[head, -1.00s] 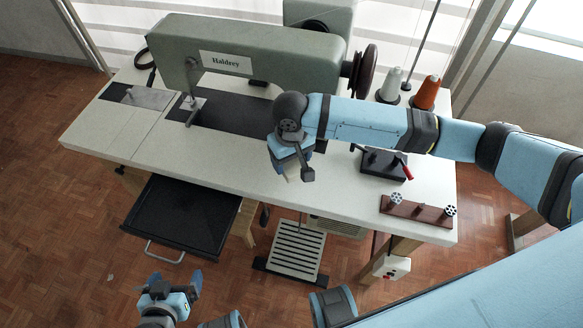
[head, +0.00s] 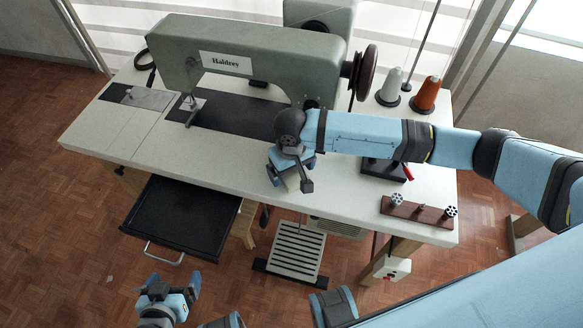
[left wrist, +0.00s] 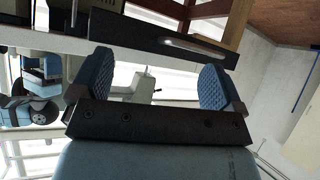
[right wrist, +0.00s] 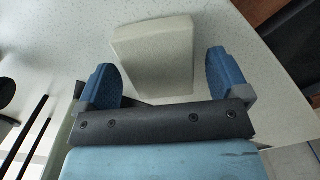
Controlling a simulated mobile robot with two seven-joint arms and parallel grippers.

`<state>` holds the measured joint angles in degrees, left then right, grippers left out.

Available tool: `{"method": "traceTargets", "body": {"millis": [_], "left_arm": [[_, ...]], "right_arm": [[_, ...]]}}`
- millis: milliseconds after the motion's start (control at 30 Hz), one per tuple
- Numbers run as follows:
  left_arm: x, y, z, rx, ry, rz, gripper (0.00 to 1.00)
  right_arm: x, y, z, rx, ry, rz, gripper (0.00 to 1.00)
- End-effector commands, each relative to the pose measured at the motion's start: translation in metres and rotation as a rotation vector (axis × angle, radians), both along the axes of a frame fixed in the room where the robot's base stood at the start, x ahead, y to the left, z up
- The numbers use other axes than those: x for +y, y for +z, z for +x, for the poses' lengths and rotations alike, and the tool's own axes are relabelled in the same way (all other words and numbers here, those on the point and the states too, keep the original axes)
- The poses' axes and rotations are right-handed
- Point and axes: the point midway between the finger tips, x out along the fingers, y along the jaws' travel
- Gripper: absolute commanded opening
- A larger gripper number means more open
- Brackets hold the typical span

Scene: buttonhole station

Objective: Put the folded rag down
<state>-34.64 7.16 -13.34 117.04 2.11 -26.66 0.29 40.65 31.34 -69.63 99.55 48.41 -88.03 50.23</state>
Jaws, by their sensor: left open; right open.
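The folded rag (right wrist: 155,58) is a pale cream, thick block on the speckled white table top (right wrist: 75,30) in the right wrist view. My right gripper (head: 284,178) is open over the front part of the table in the head view. Its two blue fingers stand on either side of the rag's near end, with a visible gap on each side. In the head view the rag is mostly hidden by my right gripper. My left gripper (head: 175,279) is open and empty, low in front of the table, left of the pedal.
The green sewing machine (head: 235,60) stands behind my right gripper. A black tray (head: 180,215) juts out at the table's front left. Thread cones (head: 425,95) and a brown rack (head: 418,211) sit at the right. The table's front left is clear.

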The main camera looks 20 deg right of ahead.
Motion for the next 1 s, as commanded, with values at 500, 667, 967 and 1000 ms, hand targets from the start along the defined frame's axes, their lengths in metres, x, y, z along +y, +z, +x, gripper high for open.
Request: {"method": "traceTargets", "body": {"millis": [500,667,967,1000], "left_arm": [[-0.003,0.009,0.000,-0.008,0.002,-0.005,0.94],[-0.002,0.009,-0.001,-0.007,-0.001,0.001,0.94],[0.002,0.007,-0.003,-0.004,-0.010,0.016,0.94],[0.002,0.006,-0.003,-0.003,-0.010,0.016,0.94]], "right_arm": [[0.000,0.075,0.000,-0.002,0.001,0.002,0.94],[0.000,0.104,0.000,-0.003,0.000,0.002,0.94],[0.000,0.123,0.000,0.000,-0.001,0.000,0.94],[0.000,0.123,0.000,0.000,-0.001,0.000,0.94]]}}
